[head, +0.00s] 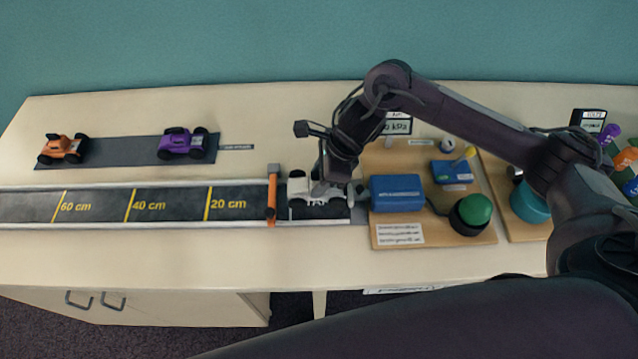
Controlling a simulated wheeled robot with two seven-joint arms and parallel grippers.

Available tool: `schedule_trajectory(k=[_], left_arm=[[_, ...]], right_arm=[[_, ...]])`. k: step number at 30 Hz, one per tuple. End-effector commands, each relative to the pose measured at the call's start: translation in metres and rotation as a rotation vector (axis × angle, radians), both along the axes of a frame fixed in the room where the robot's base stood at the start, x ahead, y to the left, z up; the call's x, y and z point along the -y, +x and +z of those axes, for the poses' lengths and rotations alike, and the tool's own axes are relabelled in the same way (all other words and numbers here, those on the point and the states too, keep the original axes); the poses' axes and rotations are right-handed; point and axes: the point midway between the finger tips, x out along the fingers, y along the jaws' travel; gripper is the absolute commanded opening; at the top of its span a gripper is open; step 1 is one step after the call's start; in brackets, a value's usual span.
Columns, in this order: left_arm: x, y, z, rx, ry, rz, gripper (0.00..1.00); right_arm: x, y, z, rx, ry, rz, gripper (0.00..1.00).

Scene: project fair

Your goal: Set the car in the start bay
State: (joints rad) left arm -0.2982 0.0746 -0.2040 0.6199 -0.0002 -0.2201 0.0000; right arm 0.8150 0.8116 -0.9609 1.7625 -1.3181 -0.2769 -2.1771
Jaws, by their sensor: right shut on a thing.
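A white toy car (298,184) with dark wheels is at the right end of the dark track (168,206), over the start bay (338,212) with its partly hidden white lettering. My right gripper (322,186) reaches down from above and is shut on the car. The gripper and car hide part of the bay, and I cannot tell whether the wheels touch the track. An orange gate (271,200) stands across the track just left of the car. My left gripper is not in view.
An orange car (62,148) and a purple car (183,142) stand on a grey strip (115,150) at the back left. Right of the bay is a wooden board (385,165) with a blue box (397,193) and a green button (475,208). The table's front left is clear.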

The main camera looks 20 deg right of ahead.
Motion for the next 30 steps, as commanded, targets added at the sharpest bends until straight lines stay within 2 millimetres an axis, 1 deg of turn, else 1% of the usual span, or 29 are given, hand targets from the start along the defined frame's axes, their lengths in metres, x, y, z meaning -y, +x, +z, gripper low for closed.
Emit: schedule_trajectory(k=[3, 7, 15, 30], left_arm=[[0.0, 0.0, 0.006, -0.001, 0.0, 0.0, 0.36], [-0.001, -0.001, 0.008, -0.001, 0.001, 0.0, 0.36], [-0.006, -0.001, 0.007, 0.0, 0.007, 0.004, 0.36], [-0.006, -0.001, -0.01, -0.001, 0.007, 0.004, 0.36]], right_arm=[[0.0, -0.001, -0.019, -0.007, 0.001, -0.003, 0.15], [0.0, -0.001, -0.031, -0.003, 0.0, -0.001, 0.15], [0.0, 0.0, -0.034, -0.001, -0.001, 0.0, 0.15], [0.001, -0.002, -0.047, -0.005, -0.004, -0.001, 0.15]])
